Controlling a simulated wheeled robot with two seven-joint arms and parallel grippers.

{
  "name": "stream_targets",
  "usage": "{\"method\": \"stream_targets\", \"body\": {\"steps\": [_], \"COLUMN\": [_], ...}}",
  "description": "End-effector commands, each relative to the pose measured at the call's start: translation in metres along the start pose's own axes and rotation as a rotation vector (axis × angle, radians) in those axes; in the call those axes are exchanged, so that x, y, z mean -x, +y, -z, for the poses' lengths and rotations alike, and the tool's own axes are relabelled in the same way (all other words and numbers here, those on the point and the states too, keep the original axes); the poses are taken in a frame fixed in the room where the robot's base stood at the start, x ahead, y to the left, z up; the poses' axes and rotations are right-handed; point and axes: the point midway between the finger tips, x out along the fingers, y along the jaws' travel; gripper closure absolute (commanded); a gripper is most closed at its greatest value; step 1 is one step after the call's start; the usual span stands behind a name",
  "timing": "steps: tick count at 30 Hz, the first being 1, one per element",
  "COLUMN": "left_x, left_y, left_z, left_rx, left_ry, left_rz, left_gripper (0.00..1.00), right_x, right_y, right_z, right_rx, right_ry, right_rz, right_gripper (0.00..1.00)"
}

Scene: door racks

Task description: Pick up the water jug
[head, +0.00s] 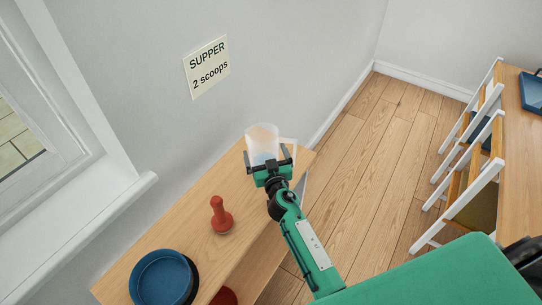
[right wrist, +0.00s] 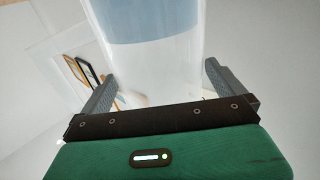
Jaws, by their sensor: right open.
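In the right wrist view the jug (right wrist: 155,60) fills the space between the two open fingers (right wrist: 160,88). I cannot tell whether the fingers touch it. My left gripper is not in view.
A red knobbed object (head: 221,216) and a dark blue bowl (head: 162,279) are on the shelf top (head: 190,232). A sign (head: 207,67) reading "SUPPER 2 scoops" is on the wall. White-framed chairs (head: 470,165) and a table (head: 520,130) stand at right. Wooden floor (head: 365,150) between is clear.

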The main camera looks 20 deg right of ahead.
Motion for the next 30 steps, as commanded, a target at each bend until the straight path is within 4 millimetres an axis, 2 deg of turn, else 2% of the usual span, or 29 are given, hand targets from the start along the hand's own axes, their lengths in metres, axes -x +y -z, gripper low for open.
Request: {"method": "stream_targets", "body": {"steps": [3, 4, 12, 23, 30], "left_x": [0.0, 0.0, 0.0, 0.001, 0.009], "left_y": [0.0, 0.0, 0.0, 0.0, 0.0], "left_z": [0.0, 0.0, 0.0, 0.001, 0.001], "left_rx": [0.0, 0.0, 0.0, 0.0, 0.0], "left_ry": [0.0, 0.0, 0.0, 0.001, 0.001], "left_rz": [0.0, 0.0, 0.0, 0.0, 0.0], "left_gripper": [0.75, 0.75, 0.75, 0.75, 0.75], "right_x": [0.0, 0.0, 0.0, 0.0, 0.0], "right_y": [0.0, 0.0, 0.0, 0.0, 0.001], "right_z": [0.0, 0.0, 0.0, 0.004, 0.016], "right_rx": [0.0, 0.0, 0.0, 0.0, 0.001], "right_ry": [0.0, 0.0, 0.0, 0.003, 0.005], "right_rz": [0.0, 0.0, 0.0, 0.0, -0.001], "right_gripper": [0.0, 0.04, 0.57, 0.57, 0.57]}}
